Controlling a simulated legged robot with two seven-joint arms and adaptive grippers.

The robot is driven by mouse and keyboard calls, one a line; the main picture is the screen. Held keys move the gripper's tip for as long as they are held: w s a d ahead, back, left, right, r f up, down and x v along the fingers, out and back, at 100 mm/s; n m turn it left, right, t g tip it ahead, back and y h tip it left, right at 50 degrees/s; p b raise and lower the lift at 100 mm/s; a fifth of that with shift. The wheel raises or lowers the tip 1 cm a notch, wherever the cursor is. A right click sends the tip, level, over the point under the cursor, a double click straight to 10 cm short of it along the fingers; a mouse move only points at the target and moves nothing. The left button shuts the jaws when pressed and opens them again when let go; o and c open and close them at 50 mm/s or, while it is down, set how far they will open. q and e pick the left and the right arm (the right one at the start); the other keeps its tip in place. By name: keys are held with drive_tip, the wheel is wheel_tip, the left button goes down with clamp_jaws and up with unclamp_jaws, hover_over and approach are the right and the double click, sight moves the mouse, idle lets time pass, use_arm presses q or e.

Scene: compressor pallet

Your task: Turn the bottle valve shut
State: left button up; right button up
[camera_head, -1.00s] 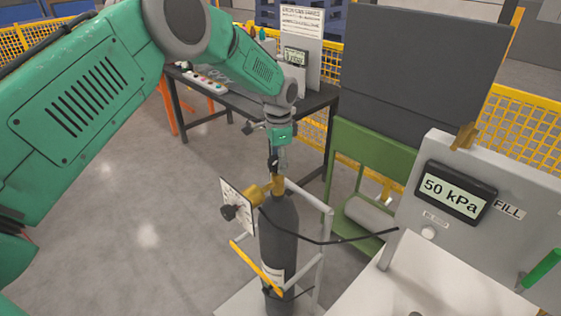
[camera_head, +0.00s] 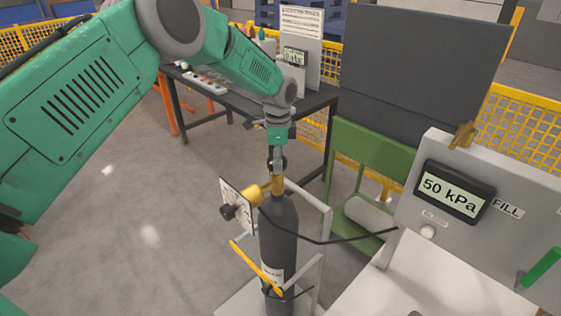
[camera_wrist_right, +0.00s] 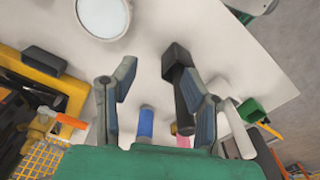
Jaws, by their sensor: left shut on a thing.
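The dark gas bottle (camera_head: 279,232) stands upright in a pale frame, with a brass valve (camera_head: 277,184) on top. My left gripper (camera_head: 277,162) points straight down onto the top of the valve and is shut on its dark knob, which the fingers mostly hide.
A black hose (camera_head: 330,241) runs from the bottle toward the grey panel, whose display (camera_head: 453,191) reads 50 kPa. A yellow bar (camera_head: 256,266) crosses the bottle's frame. A dark workbench (camera_head: 235,97) and green stand (camera_head: 365,150) are behind. Grey floor at left is clear.

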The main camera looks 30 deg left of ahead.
use_arm(q)
drive_tip(key=shift+a+r, duration=0.1)
drive_tip(key=shift+a, duration=0.15)
drive_tip(key=o, duration=1.1)
drive_tip(key=shift+o, duration=0.2)
drive_tip(key=shift+s+a, duration=0.1)
drive_tip(key=shift+a+r, duration=0.1)
drive_tip(key=shift+r, duration=0.15)
wheel_tip(320, 180, up, 11)
drive_tip(key=shift+r, duration=0.15)
